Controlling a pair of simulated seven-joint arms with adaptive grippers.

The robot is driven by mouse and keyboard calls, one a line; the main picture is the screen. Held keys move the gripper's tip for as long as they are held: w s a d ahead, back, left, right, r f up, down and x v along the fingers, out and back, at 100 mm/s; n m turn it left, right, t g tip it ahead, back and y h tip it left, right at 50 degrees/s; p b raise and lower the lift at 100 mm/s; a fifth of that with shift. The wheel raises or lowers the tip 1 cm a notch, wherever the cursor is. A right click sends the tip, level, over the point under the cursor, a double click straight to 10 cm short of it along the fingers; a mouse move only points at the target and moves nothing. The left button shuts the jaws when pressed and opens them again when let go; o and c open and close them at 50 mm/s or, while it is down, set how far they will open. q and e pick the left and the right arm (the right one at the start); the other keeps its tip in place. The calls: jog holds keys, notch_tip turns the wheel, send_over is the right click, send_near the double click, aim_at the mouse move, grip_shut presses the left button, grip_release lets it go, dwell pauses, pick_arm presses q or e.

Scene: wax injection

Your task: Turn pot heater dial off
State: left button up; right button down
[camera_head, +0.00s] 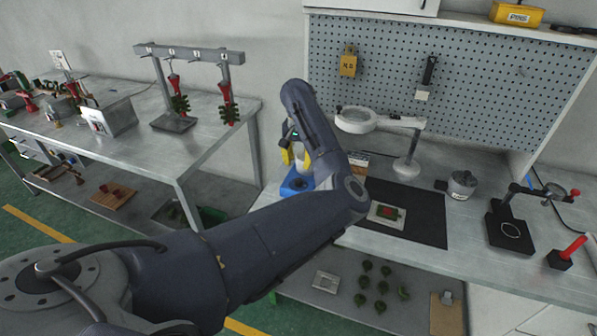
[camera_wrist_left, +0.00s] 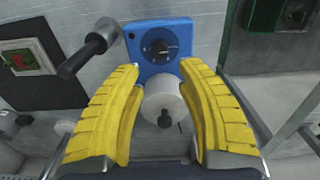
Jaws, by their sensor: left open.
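The pot heater is a blue unit (camera_wrist_left: 158,66) (camera_head: 296,184) at the left end of the bench. Its black round dial (camera_wrist_left: 160,46) faces up in the left wrist view, with a small light pointer mark that is too small to read. A pale round pot (camera_wrist_left: 164,100) with a dark knob stands on the unit, nearer the wrist camera. My left gripper (camera_wrist_left: 160,68) has yellow ribbed fingers, spread apart over the pot and unit. The fingertips point toward the dial, with nothing between them closed on. In the head view my left gripper (camera_head: 292,156) is partly hidden behind my forearm.
A black cylindrical handle (camera_wrist_left: 86,58) sticks up left of the unit. A dark mat (camera_head: 425,215) with a green and red piece lies to the right. A magnifier lamp (camera_head: 407,165) stands behind the mat. A side table (camera_head: 195,150) stands left, across a gap.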

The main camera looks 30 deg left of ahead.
pick_arm(q)
jog(key=shift+r, duration=1.6)
